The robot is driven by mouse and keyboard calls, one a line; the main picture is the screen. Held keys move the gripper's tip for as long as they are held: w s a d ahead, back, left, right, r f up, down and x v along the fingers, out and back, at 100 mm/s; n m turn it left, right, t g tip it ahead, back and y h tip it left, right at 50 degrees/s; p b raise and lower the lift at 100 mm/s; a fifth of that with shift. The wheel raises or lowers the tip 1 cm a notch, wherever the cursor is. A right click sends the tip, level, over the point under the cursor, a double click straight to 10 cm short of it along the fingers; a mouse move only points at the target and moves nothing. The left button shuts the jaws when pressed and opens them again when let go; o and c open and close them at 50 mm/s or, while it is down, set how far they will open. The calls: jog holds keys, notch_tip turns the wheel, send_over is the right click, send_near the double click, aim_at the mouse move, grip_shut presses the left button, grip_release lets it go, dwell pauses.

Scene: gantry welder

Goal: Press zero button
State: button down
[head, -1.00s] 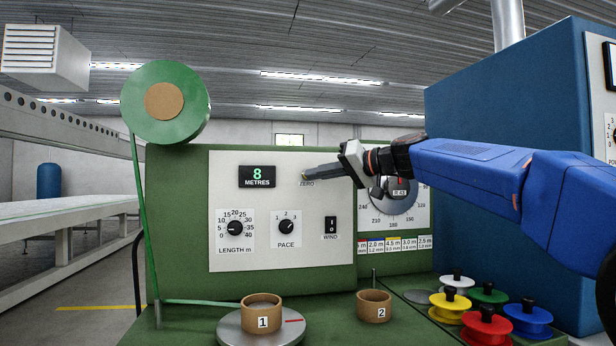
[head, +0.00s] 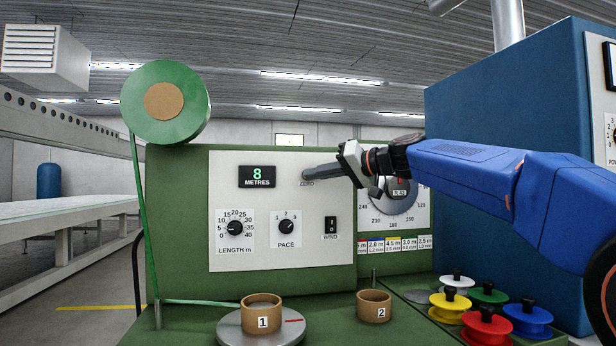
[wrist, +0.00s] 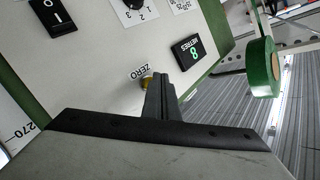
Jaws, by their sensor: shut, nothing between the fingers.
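The zero button is a small brass-coloured knob (wrist: 146,83) beside the ZERO label on the white panel (head: 250,260), seen in the wrist view. In the head view the fingers cover most or all of it, above the ZERO label (head: 307,183). My gripper (head: 306,174) is shut and empty, its fingertips pointing left at the panel. In the wrist view the fingertips (wrist: 158,78) are right beside the button and overlap its edge; I cannot tell whether they touch it. The display (head: 257,176) reads 8 METRES.
The panel also carries a length dial (head: 235,228), a pace knob (head: 286,227) and a wind switch (head: 330,225). A green tape reel (head: 165,102) stands at upper left. Cardboard cores 1 (head: 262,308) and 2 (head: 374,306) and several coloured spools (head: 485,325) sit below.

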jog(key=shift+w+a, duration=0.15)
jog(key=shift+w, duration=0.25)
dwell(0.5)
jog(key=shift+s, duration=0.15)
jog(key=shift+s+d, duration=0.25)
jog(key=shift+s, duration=0.5)
jog(key=shift+s, duration=0.1)
jog(key=s, duration=0.2)
jog(key=s+d, duration=0.1)
jog(key=s, duration=0.1)
jog(key=shift+s+d, duration=0.2)
jog(key=shift+s, duration=0.1)
dwell(0.3)
jog(key=shift+d, duration=0.1)
dwell(0.6)
